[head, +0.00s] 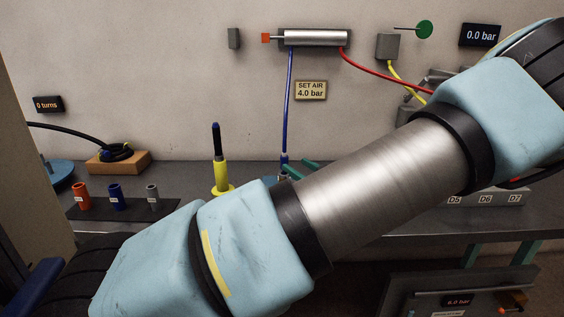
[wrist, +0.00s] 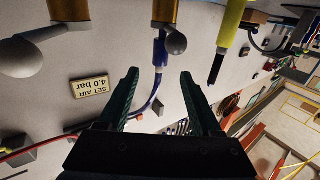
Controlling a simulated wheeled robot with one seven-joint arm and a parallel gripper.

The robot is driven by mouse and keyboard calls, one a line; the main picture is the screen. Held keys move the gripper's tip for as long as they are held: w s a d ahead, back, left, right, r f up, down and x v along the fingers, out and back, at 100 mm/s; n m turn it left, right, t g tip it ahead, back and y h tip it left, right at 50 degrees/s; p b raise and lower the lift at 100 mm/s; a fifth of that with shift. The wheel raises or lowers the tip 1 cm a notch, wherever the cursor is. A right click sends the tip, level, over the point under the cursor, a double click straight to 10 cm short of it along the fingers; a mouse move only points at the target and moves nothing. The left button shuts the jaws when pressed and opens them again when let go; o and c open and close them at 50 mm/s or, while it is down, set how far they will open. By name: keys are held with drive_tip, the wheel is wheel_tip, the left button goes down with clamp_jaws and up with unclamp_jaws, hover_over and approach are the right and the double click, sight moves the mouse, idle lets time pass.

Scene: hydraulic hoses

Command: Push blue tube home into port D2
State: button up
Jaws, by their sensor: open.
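The blue tube (head: 289,100) hangs from the silver cylinder on the wall down to the bench behind my arm. In the wrist view the blue tube (wrist: 157,82) runs between the fingers of my gripper (wrist: 160,73), which is open with a gap on both sides. The tube's end meets a brass-coloured fitting (wrist: 167,10) with a grey knob; I cannot tell how deep it sits. No D2 label is readable, so I cannot confirm which port this is. In the head view, my arm hides most of my gripper; only teal finger parts show.
A yellow tool with a dark tip (head: 221,175) stands just left of the tube. Coloured sleeves (head: 116,197) stand on a dark mat at left. Labels D5 to D7 (head: 485,199) show at right. A red hose (head: 385,77) and a yellow hose (head: 405,85) run behind my arm.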

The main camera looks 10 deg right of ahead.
sight(287, 159)
drive_tip(key=p+x, duration=0.3)
drive_tip(key=x, duration=0.3)
drive_tip(key=shift+w+a, duration=0.1)
drive_tip(key=shift+w, duration=0.05)
drive_tip(key=shift+w+a+f, duration=0.15)
drive_tip(key=shift+w+f, duration=0.05)
drive_tip(key=shift+w, duration=0.25)
clamp_jaws()
